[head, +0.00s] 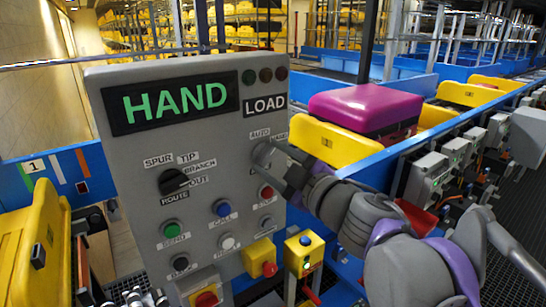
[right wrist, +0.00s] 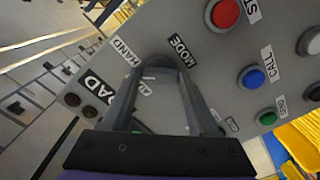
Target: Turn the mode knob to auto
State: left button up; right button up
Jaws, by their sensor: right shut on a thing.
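The grey control panel (head: 120,190) faces me in the head view, and its display (head: 175,102) reads HAND in green. My right gripper (head: 270,162) reaches in from the right to the panel, below the AUTO label (head: 260,133). In the right wrist view its two fingers (right wrist: 158,70) converge at the panel between the HAND label (right wrist: 125,50) and the MODE label (right wrist: 181,52). They are shut on the mode knob, which the fingers hide almost completely, so its pointing direction cannot be read. My left gripper is not in view.
A black route knob (head: 174,181) sits left on the panel, with several push buttons below, including a blue CALL button (head: 222,208) and a red STOP button (head: 266,192). Behind is a conveyor with yellow trays and a purple suitcase (head: 365,105).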

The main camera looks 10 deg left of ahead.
jog(key=n+p, duration=0.1)
jog(key=n, duration=0.3)
jog(key=shift+r+n, duration=0.1)
jog(key=shift+n, duration=0.2)
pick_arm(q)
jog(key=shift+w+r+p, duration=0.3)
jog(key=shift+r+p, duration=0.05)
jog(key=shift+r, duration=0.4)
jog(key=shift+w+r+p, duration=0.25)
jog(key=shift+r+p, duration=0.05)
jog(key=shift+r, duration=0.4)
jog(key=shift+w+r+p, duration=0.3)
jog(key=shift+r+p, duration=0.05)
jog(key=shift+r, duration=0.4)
pick_arm(e)
jog(key=shift+n, duration=2)
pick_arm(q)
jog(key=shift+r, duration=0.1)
pick_arm(e)
jog(key=o, duration=1.4)
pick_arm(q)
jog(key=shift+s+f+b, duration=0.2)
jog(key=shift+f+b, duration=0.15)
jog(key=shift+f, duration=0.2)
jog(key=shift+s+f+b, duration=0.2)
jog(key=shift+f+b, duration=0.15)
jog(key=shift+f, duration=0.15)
pick_arm(e)
jog(key=shift+v, duration=5.4)
jog(key=shift+d, duration=0.1)
